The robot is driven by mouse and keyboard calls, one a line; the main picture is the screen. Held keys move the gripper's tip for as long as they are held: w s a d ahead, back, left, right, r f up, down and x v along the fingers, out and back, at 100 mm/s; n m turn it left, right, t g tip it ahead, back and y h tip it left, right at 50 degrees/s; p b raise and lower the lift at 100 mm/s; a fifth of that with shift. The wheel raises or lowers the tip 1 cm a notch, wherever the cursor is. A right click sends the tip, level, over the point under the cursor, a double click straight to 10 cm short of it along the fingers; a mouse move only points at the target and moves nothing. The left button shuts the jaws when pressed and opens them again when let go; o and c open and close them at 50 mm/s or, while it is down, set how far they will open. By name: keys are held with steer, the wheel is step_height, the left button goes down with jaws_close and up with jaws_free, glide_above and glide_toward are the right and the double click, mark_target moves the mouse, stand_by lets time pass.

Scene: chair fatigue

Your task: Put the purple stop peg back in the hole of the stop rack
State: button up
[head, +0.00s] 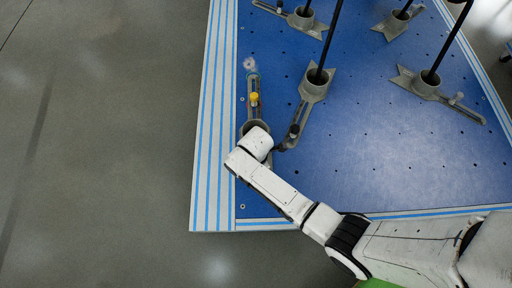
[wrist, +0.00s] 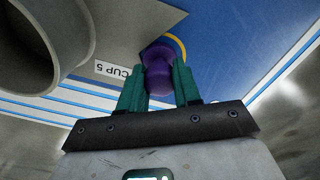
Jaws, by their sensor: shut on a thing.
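In the wrist view, my gripper (wrist: 160,78) has its two green fingers shut on the purple stop peg (wrist: 158,62). The peg's far end is at the edge of a grey plate (wrist: 140,22) labelled "CUP 5", in front of a yellow arc (wrist: 179,46) on the blue board. I cannot tell whether the peg touches the plate or the board. No stop rack hole is clearly visible; the peg and fingers cover the spot behind them. In the head view, my arm's end hides the gripper and peg.
A grey cup (wrist: 38,45) stands close on the left in the wrist view. In the head view, a grey slotted foot with a yellow knob (head: 254,98) lies beyond my wrist. Several grey cup bases (head: 314,88) with dark poles stand on the blue board (head: 350,165). Open floor lies left.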

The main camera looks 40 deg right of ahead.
steer(key=shift+r+p, duration=2.15)
steer(key=shift+p, duration=0.3)
steer(key=shift+r+p, duration=1.95)
steer(key=shift+p, duration=0.35)
